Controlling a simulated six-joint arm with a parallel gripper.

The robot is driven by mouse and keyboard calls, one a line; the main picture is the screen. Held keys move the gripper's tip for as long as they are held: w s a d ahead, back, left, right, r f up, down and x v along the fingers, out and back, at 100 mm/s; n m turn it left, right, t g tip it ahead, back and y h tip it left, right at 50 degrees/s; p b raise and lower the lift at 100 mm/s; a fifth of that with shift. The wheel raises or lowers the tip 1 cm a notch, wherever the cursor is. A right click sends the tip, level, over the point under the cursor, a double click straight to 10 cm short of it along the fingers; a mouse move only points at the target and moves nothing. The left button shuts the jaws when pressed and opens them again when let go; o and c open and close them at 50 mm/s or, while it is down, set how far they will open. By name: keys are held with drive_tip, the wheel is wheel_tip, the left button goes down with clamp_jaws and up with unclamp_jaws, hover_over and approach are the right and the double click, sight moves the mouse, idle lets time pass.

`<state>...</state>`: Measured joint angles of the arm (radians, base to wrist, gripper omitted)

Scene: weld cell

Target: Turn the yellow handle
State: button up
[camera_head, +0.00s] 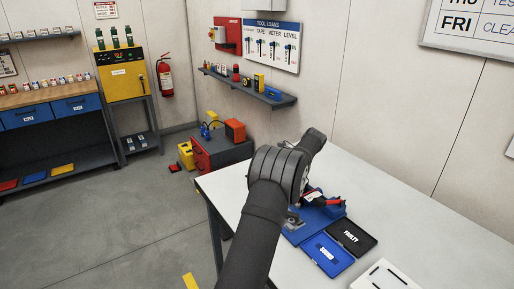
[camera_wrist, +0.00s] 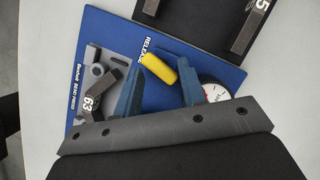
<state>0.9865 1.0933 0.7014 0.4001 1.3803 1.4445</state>
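The yellow handle (camera_wrist: 158,68) shows in the wrist view on a blue bench press base (camera_wrist: 108,29), beside the word RELEASE. It lies slanted between the two blue fingers of my gripper (camera_wrist: 163,67). The fingers are apart, with a visible gap between the left one and the handle. The handle's right end is close to the right finger; I cannot tell whether they touch. In the head view the blue base (camera_head: 328,212) is partly behind my arm, and the handle is hidden.
A round white gauge (camera_wrist: 216,92) is by the right finger. Grey press parts marked 63 (camera_wrist: 92,102) stand left of the handle.

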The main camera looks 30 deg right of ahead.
drive_tip(key=m+h, duration=0.1)
drive_tip(key=m, duration=0.2)
drive_tip(key=shift+s+a, duration=0.1)
drive_tip(key=shift+a, duration=0.1)
drive_tip(key=m+h, duration=0.1)
drive_tip(key=m, duration=0.3)
drive_tip(key=shift+a+t+h, duration=0.2)
drive_tip(key=shift+t+h, duration=0.2)
drive_tip(key=v, duration=1.7)
drive_tip(key=w+a+r+n+g+h, duration=0.1)
drive_tip(key=a+r+n+h, duration=0.2)
drive_tip(key=n, duration=1.5)
drive_tip(key=w+a+r+n+g+h, duration=0.1)
drive_tip(key=a+r+n, duration=0.4)
drive_tip(key=n, duration=1.3)
drive_tip(key=a+x, duration=0.1)
drive_tip(key=x, duration=1)
drive_tip(key=v, duration=0.9)
drive_tip(key=s+a+r, duration=0.2)
drive_tip(key=s+a, duration=0.1)
drive_tip(key=a, duration=0.6)
drive_tip(key=shift+a+r+m, duration=0.25)
drive_tip(key=shift+a+m, duration=0.1)
drive_tip(key=shift+m, duration=0.05)
